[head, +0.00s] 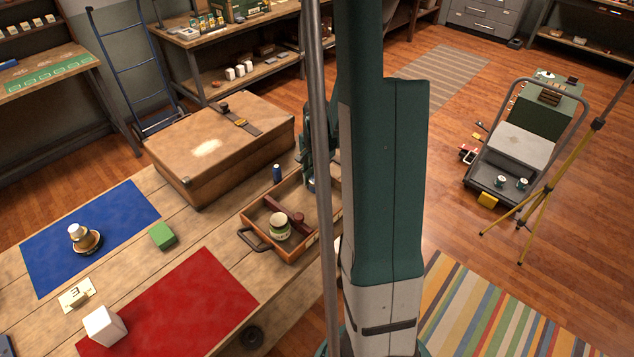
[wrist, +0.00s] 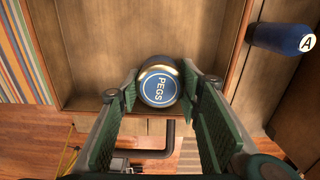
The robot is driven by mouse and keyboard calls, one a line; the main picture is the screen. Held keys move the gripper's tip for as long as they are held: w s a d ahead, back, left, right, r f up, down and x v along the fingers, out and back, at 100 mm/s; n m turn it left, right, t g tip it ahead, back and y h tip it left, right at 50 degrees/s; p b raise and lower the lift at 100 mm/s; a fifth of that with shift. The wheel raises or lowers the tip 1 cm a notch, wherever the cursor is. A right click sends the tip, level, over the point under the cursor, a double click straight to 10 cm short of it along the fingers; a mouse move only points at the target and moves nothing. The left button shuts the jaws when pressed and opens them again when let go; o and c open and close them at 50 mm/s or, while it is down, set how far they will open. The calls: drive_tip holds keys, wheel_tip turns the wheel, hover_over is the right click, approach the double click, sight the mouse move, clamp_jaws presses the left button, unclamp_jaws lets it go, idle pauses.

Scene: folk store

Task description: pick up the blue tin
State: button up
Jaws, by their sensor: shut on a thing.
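A tin with a blue "PEGS" lid and a gold rim (wrist: 158,86) sits between the two green finger pads of my gripper (wrist: 158,92) in the wrist view. My gripper is shut on this tin, above the floor of a wooden tray (wrist: 105,40). I cannot tell whether the tin touches the tray floor. In the head view my gripper (head: 309,165) is partly hidden behind my own column, over the far end of the tray (head: 302,250). A little of the tin (head: 311,184) shows there.
A blue cylinder (head: 277,173) stands just outside the tray; its "A" end shows in the wrist view (wrist: 283,38). A green-labelled jar (head: 279,228) and a dark red piece (head: 284,208) are in the tray. A large brown case (head: 220,150) stands behind, left.

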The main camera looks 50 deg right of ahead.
sight(317, 178)
wheel_tip(317, 178, up, 10)
drive_tip(key=shift+f+p, duration=0.15)
drive_tip(key=shift+p, duration=0.55)
